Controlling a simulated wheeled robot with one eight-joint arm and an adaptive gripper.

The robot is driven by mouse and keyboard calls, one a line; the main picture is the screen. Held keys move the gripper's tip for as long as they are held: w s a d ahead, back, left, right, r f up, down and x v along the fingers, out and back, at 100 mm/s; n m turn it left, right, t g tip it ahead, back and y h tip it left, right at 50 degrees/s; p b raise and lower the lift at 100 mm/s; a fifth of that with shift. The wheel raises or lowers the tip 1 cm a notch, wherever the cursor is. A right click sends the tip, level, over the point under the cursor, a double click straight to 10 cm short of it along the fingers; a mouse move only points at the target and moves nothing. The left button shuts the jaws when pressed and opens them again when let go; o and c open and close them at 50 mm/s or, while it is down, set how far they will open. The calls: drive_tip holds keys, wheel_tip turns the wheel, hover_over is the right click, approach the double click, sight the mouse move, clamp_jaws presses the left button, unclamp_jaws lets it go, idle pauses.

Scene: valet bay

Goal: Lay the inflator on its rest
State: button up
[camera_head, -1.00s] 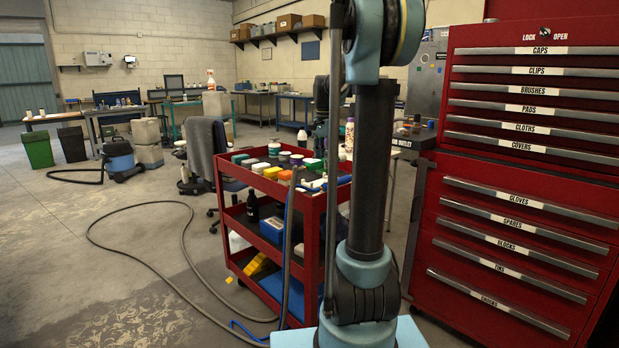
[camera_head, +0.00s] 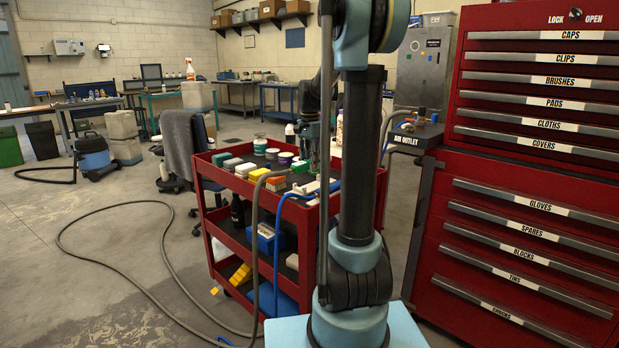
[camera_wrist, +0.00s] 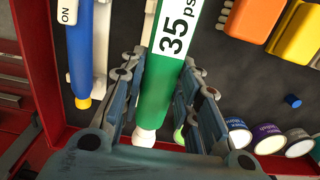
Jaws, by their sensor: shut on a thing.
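A green inflator (camera_wrist: 162,92) with a white "35 psi" label and a white tip lies between the fingers of my gripper (camera_wrist: 158,82) in the wrist view. My gripper is shut on it, over the cart's top tray. White support pieces (camera_wrist: 149,25) show beside the inflator; whether it touches them I cannot tell. A blue tool (camera_wrist: 78,50) marked "ON", with a yellow tip, lies to the left next to a white piece. In the head view my gripper (camera_head: 311,165) is at the right part of the cart top, and the inflator is hard to make out.
A red drawer cabinet (camera_head: 448,215) stands right. Open floor lies left.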

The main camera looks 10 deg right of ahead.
drive_tip(key=shift+s+f, duration=0.1)
drive_tip(key=shift+f, duration=2.5)
drive_tip(key=shift+f, duration=0.4)
drive_tip(key=o, duration=1.1)
drive_tip(key=shift+f, duration=0.1)
drive_tip(key=shift+c, duration=0.2)
wheel_tip(320, 180, up, 13)
drive_tip(key=shift+r, duration=0.1)
